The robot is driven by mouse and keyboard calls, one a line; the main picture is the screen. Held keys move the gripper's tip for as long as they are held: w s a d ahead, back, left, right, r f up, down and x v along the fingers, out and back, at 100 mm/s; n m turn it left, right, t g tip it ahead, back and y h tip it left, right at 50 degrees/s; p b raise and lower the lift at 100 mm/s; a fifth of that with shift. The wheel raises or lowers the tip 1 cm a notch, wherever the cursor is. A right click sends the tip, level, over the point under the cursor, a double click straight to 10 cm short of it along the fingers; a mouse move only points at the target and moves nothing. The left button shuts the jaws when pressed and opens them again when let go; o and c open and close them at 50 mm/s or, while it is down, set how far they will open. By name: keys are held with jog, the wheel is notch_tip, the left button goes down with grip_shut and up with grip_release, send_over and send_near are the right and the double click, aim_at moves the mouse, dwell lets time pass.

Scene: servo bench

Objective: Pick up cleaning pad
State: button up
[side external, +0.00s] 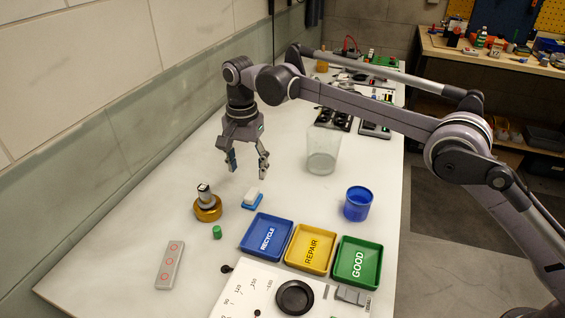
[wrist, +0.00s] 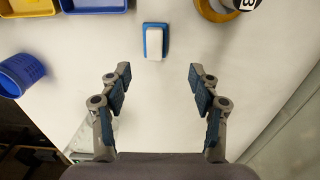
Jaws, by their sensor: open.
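The cleaning pad (side external: 252,200) is a small block with a white top and a blue base, lying on the white bench. In the wrist view the cleaning pad (wrist: 154,42) lies beyond my fingertips, roughly centred between them. My gripper (side external: 248,168) is open and empty, above the bench and a little behind the pad in the side view. In the wrist view both fingers of my gripper (wrist: 158,80) show spread wide, with bare bench between them. Nothing touches the pad.
Blue RECYCLE (side external: 266,220), yellow REPAIR (side external: 318,233) and green GOOD (side external: 375,248) trays stand in front. A blue cup (side external: 357,204) and a clear bin (side external: 322,163) are to the right. A brass-based part (side external: 208,212) and green cylinder (side external: 217,232) are left of the pad.

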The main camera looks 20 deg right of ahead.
aim_at(253, 191)
jog(key=shift+f, duration=1.55)
jog(key=shift+s+d+f, duration=0.15)
jog(key=shift+s+f, duration=0.05)
jog(key=shift+f, duration=1.1)
jog(key=shift+s+d+f, duration=0.1)
jog(key=shift+s+f, duration=0.05)
jog(key=shift+f, duration=1.1)
jog(key=c, duration=1.2)
